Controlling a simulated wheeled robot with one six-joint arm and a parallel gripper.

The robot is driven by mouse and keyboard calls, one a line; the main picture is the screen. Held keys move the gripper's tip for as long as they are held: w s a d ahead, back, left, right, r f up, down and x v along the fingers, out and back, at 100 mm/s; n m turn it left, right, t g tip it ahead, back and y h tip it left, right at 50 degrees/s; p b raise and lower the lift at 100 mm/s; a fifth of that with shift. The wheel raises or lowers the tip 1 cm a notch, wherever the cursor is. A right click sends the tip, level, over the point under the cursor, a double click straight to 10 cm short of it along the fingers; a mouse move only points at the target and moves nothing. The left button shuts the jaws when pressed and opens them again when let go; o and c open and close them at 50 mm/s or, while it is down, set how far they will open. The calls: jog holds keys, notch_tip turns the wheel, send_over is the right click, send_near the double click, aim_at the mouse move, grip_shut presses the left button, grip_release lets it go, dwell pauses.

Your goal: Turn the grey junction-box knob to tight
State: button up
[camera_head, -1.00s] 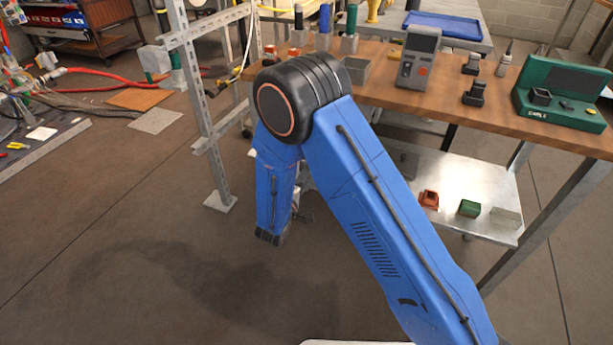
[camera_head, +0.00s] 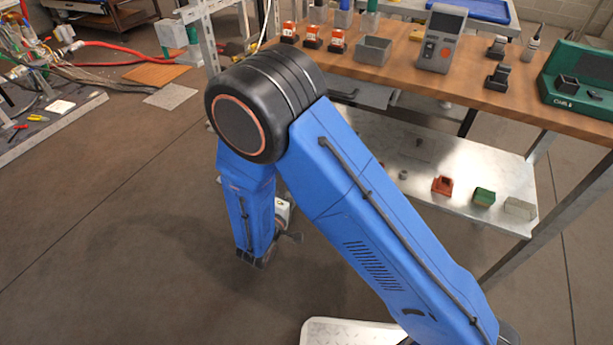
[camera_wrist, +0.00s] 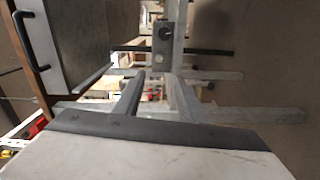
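In the wrist view a small grey box (camera_wrist: 164,36) with a dark round spot and a paler round spot is fixed on an upright metal strut. It may be the junction box; I cannot tell which spot, if any, is the knob. My gripper (camera_wrist: 155,91) points toward it from a distance, its two fingers apart with nothing between them. In the head view my gripper (camera_head: 287,238) is mostly hidden behind my blue arm, low over the floor and left of the workbench. No knob can be made out there.
The wooden workbench (camera_head: 480,92) stands right, with a grey meter (camera_head: 441,40) and a green case (camera_head: 585,80) on it. A metal lower shelf (camera_head: 400,190) holds small blocks. A strut frame (camera_head: 207,45) stands behind my arm.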

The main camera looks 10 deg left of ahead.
jog(key=shift+v, duration=1.05)
jog(key=shift+d, duration=0.1)
jog(key=d+r+m+g+h, duration=0.3)
jog(key=d+r+g, duration=0.25)
jog(key=d, duration=0.55)
jog(key=d+r+m+g+h, duration=0.35)
jog(key=d+r, duration=0.35)
jog(key=d, duration=0.5)
jog(key=s+d+r+m+g+y, duration=0.2)
jog(key=s+d+r+g, duration=0.15)
jog(key=d, duration=0.35)
jog(key=s+d+r+m+g+y, duration=0.2)
jog(key=s+d+g, duration=0.15)
jog(key=d, duration=0.25)
jog(key=s+d+r+m+t+y, duration=0.1)
jog(key=s+r+y, duration=0.3)
jog(key=s, duration=0.4)
jog(key=s+d+r+m+t+y, duration=0.1)
jog(key=s+d+r+t+y, duration=0.1)
jog(key=s, duration=0.5)
jog(key=shift+s+r+t+y, duration=0.4)
jog(key=shift+r+y, duration=0.45)
jog(key=shift+y, duration=0.5)
